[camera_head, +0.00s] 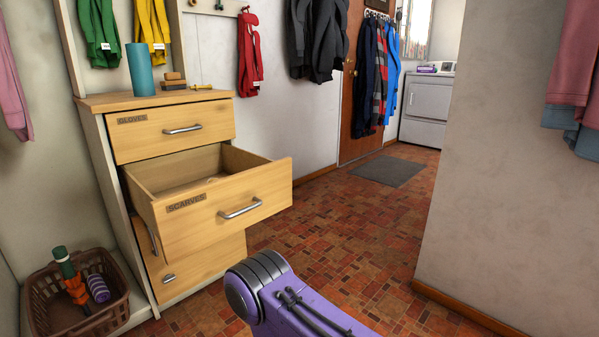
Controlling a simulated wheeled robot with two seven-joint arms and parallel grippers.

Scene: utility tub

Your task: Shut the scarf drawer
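The wooden dresser (106,128) stands at the left against the wall. Its drawer labelled SCARVES (200,222) is pulled out well past the dresser front. The drawer has a silver bar handle (240,208), and its visible inside looks mostly bare. The drawer above, labelled GLOVES (150,140), is shut. A purple arm link of mine shows at the bottom centre, below and right of the scarf drawer and apart from its handle in the picture. Neither gripper is in view.
A basket (122,300) with rolled items sits at the lower left. A blue cylinder (141,69) stands on the dresser top. The tiled floor (355,230) right of the drawer is clear. A wall (510,190) juts in at right. A grey mat (388,171) lies by the door.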

